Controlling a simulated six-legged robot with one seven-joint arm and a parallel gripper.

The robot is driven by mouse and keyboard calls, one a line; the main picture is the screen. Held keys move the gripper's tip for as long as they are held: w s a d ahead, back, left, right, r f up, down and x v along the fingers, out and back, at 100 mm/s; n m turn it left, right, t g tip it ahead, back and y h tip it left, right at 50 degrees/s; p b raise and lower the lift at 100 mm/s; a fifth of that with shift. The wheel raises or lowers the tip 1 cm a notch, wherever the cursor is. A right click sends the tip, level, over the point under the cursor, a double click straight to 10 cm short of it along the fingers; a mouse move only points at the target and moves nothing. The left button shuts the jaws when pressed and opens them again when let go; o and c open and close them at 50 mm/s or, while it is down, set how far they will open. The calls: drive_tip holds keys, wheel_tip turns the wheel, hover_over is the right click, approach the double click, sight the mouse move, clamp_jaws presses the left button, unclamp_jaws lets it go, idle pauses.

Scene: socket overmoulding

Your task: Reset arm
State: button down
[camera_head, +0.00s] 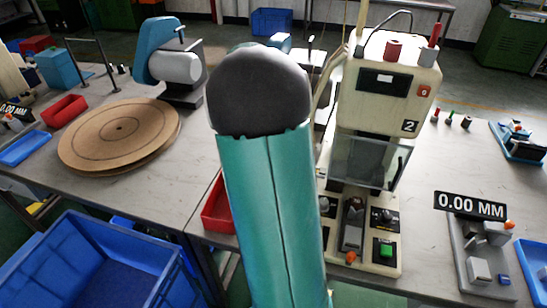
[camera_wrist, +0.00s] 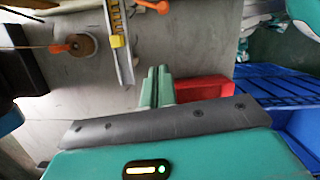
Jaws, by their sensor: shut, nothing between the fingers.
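My teal arm rises through the middle of the head view and hides part of the bench and machine behind it. My gripper (camera_wrist: 158,86) shows in the wrist view, its two teal fingers together with nothing between them. The fingertips point over the grey bench top, beside a red bin (camera_wrist: 205,89) and below a metal rail with a yellow block (camera_wrist: 117,41). The gripper does not show in the head view.
A cream machine marked 2 (camera_head: 385,80) stands right of my arm. A round wooden turntable (camera_head: 120,132) and a blue-grey device (camera_head: 168,55) are on the left. A large blue crate (camera_head: 105,262) is at front left. A gauge (camera_head: 478,250) reads 0.00 MM.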

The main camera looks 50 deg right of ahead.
idle(0.6)
drive_tip(key=a+r+m+t, duration=0.1)
drive_tip(key=a+r+t, duration=0.1)
drive_tip(key=a+r, duration=0.5)
drive_tip(key=a+r+m+t, duration=0.2)
drive_tip(key=a, duration=0.9)
drive_tip(key=s+a+r+m+t, duration=0.1)
drive_tip(key=s+a, duration=0.3)
drive_tip(key=a, duration=0.4)
drive_tip(key=s+a+r+m+t+y, duration=0.1)
drive_tip(key=s+a+m+t, duration=0.1)
drive_tip(key=s+a, duration=0.3)
drive_tip(key=a+t, duration=0.1)
drive_tip(key=a, duration=0.3)
drive_tip(key=shift+a+r, duration=0.25)
drive_tip(key=shift+r, duration=0.15)
drive_tip(key=shift+d+m, duration=0.2)
drive_tip(key=shift+m, duration=0.1)
